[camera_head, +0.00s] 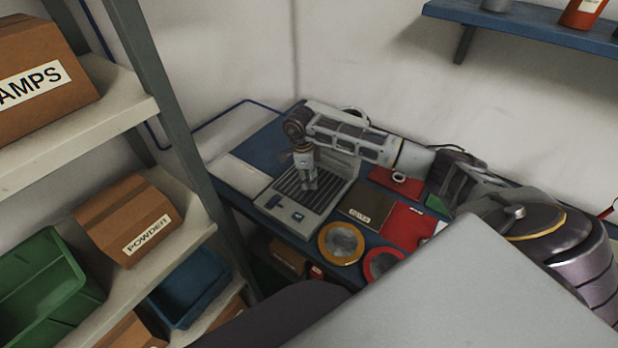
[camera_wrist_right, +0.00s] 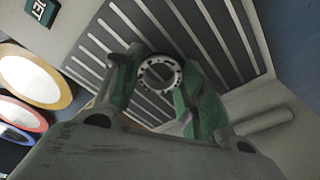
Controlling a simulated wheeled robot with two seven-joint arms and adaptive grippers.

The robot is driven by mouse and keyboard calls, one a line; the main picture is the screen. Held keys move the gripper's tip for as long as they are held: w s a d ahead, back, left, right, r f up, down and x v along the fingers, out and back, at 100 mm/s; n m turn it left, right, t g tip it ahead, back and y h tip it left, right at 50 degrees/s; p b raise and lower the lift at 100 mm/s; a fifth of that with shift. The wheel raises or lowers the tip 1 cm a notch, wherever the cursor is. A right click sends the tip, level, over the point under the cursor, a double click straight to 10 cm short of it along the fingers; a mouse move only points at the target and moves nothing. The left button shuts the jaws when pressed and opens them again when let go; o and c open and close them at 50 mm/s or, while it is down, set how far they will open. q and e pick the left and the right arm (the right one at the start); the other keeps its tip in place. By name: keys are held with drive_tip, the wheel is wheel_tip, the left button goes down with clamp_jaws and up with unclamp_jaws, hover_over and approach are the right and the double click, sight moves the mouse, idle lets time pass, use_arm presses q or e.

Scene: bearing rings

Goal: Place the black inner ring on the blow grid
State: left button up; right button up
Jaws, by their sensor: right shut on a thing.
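The blow grid (camera_head: 285,187) is a dark slatted panel in a pale grey unit on the blue bench; its slats fill the upper part of the right wrist view (camera_wrist_right: 215,30). My right gripper (camera_head: 309,183) points down over the middle of the grid. In the right wrist view its green-padded fingers are shut on the inner ring (camera_wrist_right: 146,78), a small ring with a pale, dotted rim and a dark edge. Slats show through its hole. I cannot tell whether the ring touches the grid. The ring cannot be made out in the head view. My left gripper is not in view.
A yellow-rimmed dish (camera_head: 341,243) and a red-rimmed dish (camera_head: 382,264) stand right of the grid unit. Beyond them are a dark labelled mat (camera_head: 366,206) and a red mat (camera_head: 407,226). Shelving with boxes and bins (camera_head: 125,218) stands at the left.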

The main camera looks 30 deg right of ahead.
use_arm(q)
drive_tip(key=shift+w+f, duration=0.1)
use_arm(e)
drive_tip(key=shift+f, duration=0.15)
drive_tip(key=o, duration=1.1)
drive_tip(key=shift+c, duration=0.2)
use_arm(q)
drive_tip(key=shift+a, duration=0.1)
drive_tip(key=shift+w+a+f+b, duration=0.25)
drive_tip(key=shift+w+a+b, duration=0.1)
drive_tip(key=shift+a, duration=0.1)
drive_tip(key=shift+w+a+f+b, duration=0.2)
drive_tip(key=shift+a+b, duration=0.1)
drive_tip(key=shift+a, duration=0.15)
use_arm(e)
wheel_tip(320, 180, up, 12)
drive_tip(key=a, duration=0.1)
drive_tip(key=shift+w, duration=0.4)
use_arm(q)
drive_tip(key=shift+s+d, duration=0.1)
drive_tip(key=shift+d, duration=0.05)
